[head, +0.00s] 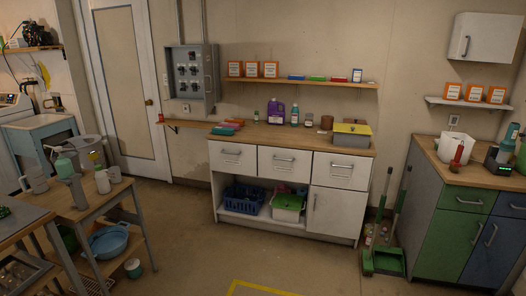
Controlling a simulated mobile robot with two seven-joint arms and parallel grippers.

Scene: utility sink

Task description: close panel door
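A grey electrical panel (187,80) hangs on the back wall, just right of the white room door. Its front is uncovered and rows of dark switches show inside. The panel door (211,74) stands open at the right side of the box, swung out from the wall and seen at a steep angle. Neither of my grippers can be made out in the head view, and nothing is seen touching the panel.
A wooden-topped cabinet (290,139) stands below and right of the panel, with a narrow wooden ledge (190,125) beneath the panel. A cluttered wooden table (85,203) is at front left. The middle floor (190,245) is clear. A green dustpan (384,260) stands at right.

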